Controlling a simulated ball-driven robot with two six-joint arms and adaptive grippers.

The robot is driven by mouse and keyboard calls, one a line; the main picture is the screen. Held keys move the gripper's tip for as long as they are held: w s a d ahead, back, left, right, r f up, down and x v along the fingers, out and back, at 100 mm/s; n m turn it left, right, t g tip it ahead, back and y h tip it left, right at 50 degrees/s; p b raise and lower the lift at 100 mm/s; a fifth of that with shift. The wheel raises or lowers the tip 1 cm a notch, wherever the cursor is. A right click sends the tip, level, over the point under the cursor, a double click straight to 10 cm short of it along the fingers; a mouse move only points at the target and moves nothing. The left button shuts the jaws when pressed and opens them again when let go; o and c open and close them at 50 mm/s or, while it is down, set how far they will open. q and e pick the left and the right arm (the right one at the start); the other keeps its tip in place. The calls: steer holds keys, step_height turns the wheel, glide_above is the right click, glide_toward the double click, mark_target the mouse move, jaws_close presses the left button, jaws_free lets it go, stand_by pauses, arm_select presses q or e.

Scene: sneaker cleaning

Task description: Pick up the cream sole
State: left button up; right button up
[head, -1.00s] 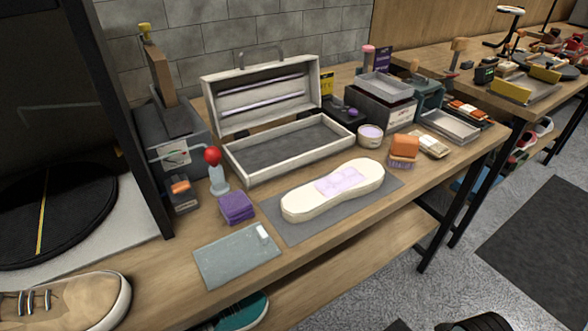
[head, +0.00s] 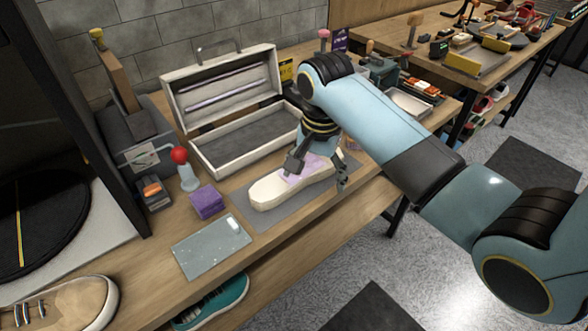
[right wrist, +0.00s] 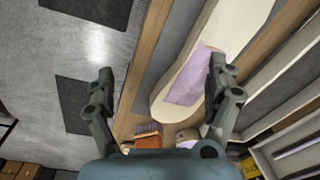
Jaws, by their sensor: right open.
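In the right wrist view the gripper (right wrist: 163,75) is open and empty. There the sole (right wrist: 225,35) and its patch (right wrist: 188,88) show between and beyond the fingers, nearer the right finger. My left gripper is not in view.
An open cream case (head: 243,143) stands behind the mat. An orange brush (right wrist: 148,137) shows in the right wrist view.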

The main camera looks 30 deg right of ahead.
steer(key=w+r+m, duration=0.1)
steer(key=w+r, duration=0.1)
steer(key=w, duration=0.1)
steer(key=w+r+m, duration=0.2)
steer(key=r, duration=0.1)
steer(key=shift+w+a+m+g+p, duration=0.15)
steer(key=shift+w+m+g+p, duration=0.15)
steer(key=shift+w, duration=0.1)
steer(key=shift+m, duration=0.4)
steer(key=f, duration=0.4)
steer(key=shift+w+a+f, duration=0.1)
steer(key=shift+w+f, duration=0.05)
steer(key=shift+w, duration=0.1)
steer(key=f, duration=0.5)
steer(key=shift+a+f, duration=0.35)
steer(key=shift+f, duration=0.05)
steer(key=shift+c, duration=0.3)
steer(key=c, duration=1.3)
